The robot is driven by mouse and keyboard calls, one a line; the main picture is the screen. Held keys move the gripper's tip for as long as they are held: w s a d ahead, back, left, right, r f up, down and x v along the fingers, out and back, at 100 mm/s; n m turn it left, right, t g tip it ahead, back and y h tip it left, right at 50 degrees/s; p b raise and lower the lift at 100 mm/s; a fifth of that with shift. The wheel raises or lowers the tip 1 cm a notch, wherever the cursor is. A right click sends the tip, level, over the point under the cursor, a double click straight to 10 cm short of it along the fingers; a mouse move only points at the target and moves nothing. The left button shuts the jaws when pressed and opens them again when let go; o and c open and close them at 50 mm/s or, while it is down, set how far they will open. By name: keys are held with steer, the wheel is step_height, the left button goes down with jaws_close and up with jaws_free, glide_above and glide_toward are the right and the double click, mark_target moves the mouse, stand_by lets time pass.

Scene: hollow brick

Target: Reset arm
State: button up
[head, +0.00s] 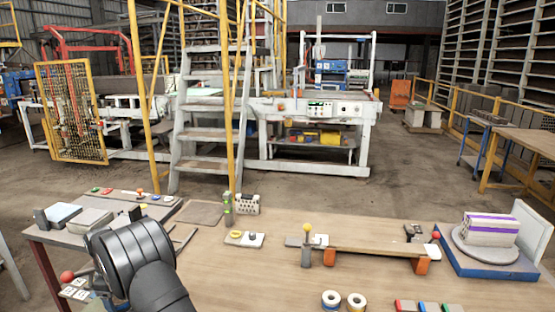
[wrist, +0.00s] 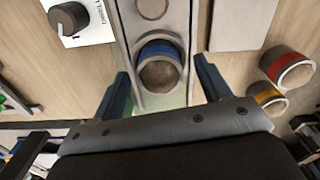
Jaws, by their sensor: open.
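In the wrist view, my gripper (wrist: 162,80) is open, with its two dark blue fingers spread apart. A blue-banded round piece (wrist: 160,65) stands on a grey plate (wrist: 130,35) between and just beyond the fingertips. I cannot tell its height from the fingers, and nothing is visibly held. In the head view, my arm reaches in at the lower left over the bench, and its dark wrist hides much of what lies beneath. A hollow brick (head: 488,228) with purple stripes rests on a round turntable at the right.
In the wrist view, a knob box (wrist: 72,22), a red-banded piece (wrist: 287,68) and a yellow-banded piece (wrist: 268,98) lie nearby. In the head view, a raised wooden bar (head: 375,249) and two rings (head: 331,299) occupy the bench (head: 240,285). Its front middle is mostly clear.

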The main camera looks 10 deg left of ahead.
steer(key=shift+f, duration=0.2)
steer(key=shift+r, duration=0.15)
step_height(320, 180, up, 17)
step_height(320, 180, down, 17)
steer(key=shift+f, duration=0.15)
step_height(320, 180, up, 5)
steer(key=shift+r, duration=0.35)
stand_by(0.4)
stand_by(0.5)
